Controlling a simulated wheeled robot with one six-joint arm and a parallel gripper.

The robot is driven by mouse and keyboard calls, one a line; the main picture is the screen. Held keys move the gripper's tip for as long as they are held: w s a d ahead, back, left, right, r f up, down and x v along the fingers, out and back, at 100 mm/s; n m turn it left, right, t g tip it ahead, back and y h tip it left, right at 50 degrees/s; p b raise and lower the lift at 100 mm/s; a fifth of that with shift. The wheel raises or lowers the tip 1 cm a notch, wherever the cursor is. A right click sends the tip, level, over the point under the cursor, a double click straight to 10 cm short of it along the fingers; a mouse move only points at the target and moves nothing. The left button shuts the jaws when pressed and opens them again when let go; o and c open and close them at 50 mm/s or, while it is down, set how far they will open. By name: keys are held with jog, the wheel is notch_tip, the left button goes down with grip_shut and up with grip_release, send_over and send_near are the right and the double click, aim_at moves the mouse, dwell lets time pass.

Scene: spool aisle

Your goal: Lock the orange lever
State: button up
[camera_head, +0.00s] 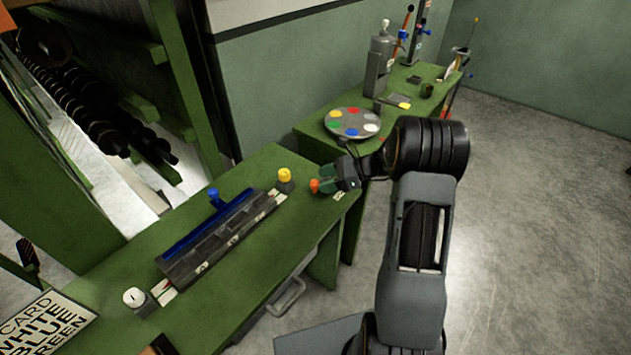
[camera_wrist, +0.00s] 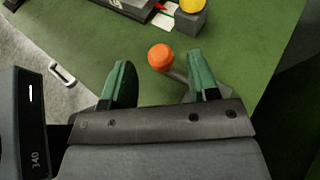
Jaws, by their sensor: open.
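The orange lever's round knob (camera_wrist: 160,57) shows in the wrist view between and just beyond my gripper's fingertips. Its grey arm (camera_wrist: 180,77) slants down to the right and passes behind the right finger. In the head view the orange knob (camera_head: 315,185) sits at the right end of the green bench. My gripper (camera_wrist: 158,75) is open, with one green finger on each side of the knob and nothing held. It also shows in the head view (camera_head: 327,180), just right of the knob. The lever's base is hidden by my gripper.
A yellow knob on a dark block (camera_head: 285,180) stands left of the lever. A long dark tray with a blue bar (camera_head: 225,235) and a white knob (camera_head: 134,297) lie farther along the bench (camera_head: 215,325). A disc with coloured spots (camera_head: 352,123) is on the farther bench.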

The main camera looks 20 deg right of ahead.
aim_at(315, 182)
jog(key=shift+x, duration=1.75)
grip_shut()
